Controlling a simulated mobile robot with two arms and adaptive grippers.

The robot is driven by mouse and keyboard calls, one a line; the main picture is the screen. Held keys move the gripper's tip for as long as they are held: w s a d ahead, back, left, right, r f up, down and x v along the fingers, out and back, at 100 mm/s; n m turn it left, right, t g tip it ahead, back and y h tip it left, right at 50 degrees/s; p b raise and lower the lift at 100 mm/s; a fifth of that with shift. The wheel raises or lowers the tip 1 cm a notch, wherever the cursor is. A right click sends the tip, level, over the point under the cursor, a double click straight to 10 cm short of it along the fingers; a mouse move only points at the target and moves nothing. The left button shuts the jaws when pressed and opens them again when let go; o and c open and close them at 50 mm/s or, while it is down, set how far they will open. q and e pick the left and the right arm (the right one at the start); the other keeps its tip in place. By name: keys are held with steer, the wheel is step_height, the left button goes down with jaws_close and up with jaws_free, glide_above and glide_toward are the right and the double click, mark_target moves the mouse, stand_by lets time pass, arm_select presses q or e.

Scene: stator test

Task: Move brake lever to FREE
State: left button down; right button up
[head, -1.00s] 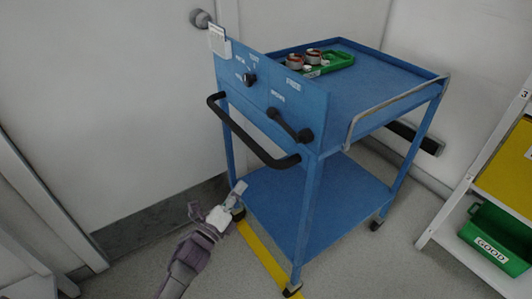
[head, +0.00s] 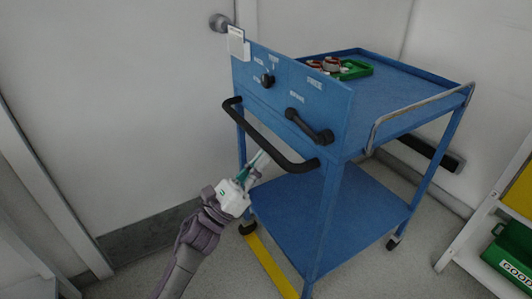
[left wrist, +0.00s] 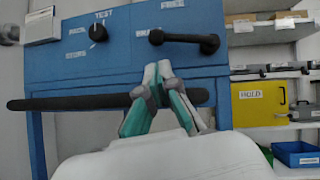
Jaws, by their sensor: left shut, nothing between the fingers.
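The brake lever (head: 308,126) is a black bar on the right half of the blue cart's front panel; it also shows in the left wrist view (left wrist: 184,41). It slants down to the right in the head view and looks nearly level in the wrist view. A white FREE label (head: 314,84) sits above it, with another small label near its left end. My left gripper (head: 263,158) is shut and empty, close to the cart's black push handle (head: 262,136) and below the lever. My right gripper is not in view.
A rotary knob (head: 267,80) sits left of the lever on the panel. A shelf with a green GOOD bin (head: 512,252) stands at the right. Floor left of the cart is clear.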

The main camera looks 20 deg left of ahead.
arm_select(q)
steer(key=x, duration=0.8)
steer(key=shift+w+p, duration=0.15)
steer(key=shift+p, duration=0.15)
steer(key=shift+r+m+h+b, duration=0.25)
steer(key=shift+m+h+b, duration=0.15)
steer(key=shift+m, duration=0.3)
